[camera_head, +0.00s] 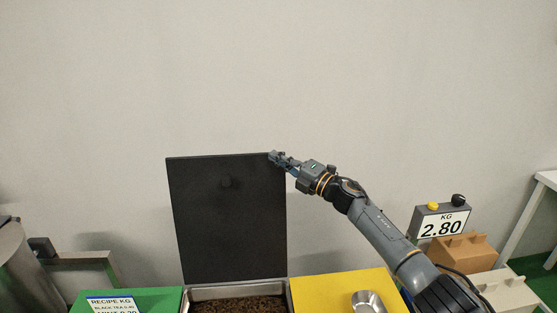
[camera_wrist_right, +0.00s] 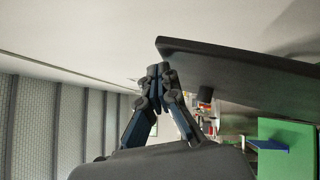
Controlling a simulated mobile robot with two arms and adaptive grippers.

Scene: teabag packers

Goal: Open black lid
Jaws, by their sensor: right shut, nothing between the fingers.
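The black lid (camera_head: 228,225) stands upright, raised at the back of an open bin (camera_head: 240,290) that holds dark loose tea (camera_head: 240,305). My right gripper (camera_head: 275,156) is at the lid's top right corner, with its fingers shut and nothing between them. In the right wrist view the shut fingertips (camera_wrist_right: 157,72) are close to the corner of the lid (camera_wrist_right: 230,75); I cannot tell whether they touch it. My left gripper is not in view.
A green lid (camera_head: 150,300) with a recipe sign (camera_head: 112,303) is left of the bin. A yellow lid (camera_head: 335,290) with a metal scoop (camera_head: 368,300) is right of it. A scale display (camera_head: 440,222) reads 2.80, near cardboard boxes (camera_head: 465,250). The wall above is bare.

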